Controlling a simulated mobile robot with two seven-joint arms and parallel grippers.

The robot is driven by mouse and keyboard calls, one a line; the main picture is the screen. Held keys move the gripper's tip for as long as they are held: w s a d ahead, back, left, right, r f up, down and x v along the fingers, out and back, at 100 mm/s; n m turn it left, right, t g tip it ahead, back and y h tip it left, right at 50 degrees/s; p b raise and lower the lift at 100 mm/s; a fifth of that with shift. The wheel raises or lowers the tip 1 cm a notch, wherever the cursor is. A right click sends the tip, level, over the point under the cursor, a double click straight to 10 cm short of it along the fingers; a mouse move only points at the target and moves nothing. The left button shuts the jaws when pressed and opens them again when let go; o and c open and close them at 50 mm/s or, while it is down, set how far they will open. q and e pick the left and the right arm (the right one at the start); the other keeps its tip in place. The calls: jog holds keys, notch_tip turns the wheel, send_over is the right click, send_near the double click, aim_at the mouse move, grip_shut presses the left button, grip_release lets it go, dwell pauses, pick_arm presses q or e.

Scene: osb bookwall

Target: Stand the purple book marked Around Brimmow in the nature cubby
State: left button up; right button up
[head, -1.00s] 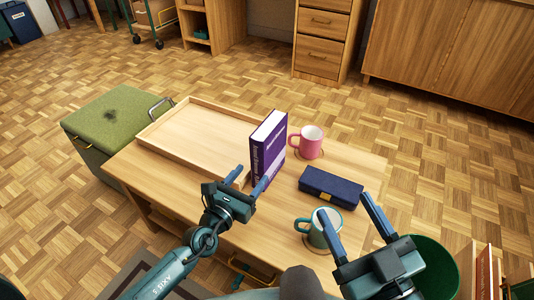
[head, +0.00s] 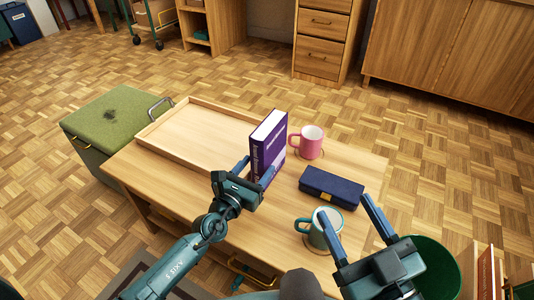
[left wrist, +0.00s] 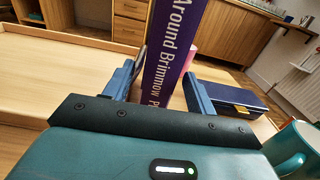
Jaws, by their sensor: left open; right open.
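The purple book (head: 268,150) stands upright on the low wooden table, its spine toward me. In the left wrist view its spine (left wrist: 172,60) reads "Around Brimmow" and rises between the fingers. My left gripper (head: 254,173) is open at the book's near side, one finger to each side of the spine; I cannot tell whether either finger touches it. My right gripper (head: 346,220) is open and empty over the table's right front, near the teal mug. The nature cubby cannot be made out in these views.
An empty wooden tray (head: 160,126) lies left of the book. A pink mug (head: 311,141), a dark blue case (head: 331,186) and a teal mug (head: 317,233) stand to the right. A green bin (head: 440,262) and some books (head: 486,275) are at the lower right. A green-topped stool (head: 105,118) adjoins the table.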

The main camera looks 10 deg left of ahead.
pick_arm(q)
jog(key=shift+x, duration=0.75)
jog(key=c, duration=1.1)
jog(key=shift+r, duration=0.15)
jog(key=shift+c, duration=0.4)
jog(key=shift+v, duration=1.6)
jog(key=o, duration=1.3)
jog(key=shift+f, duration=0.25)
jog(key=shift+c, duration=0.6)
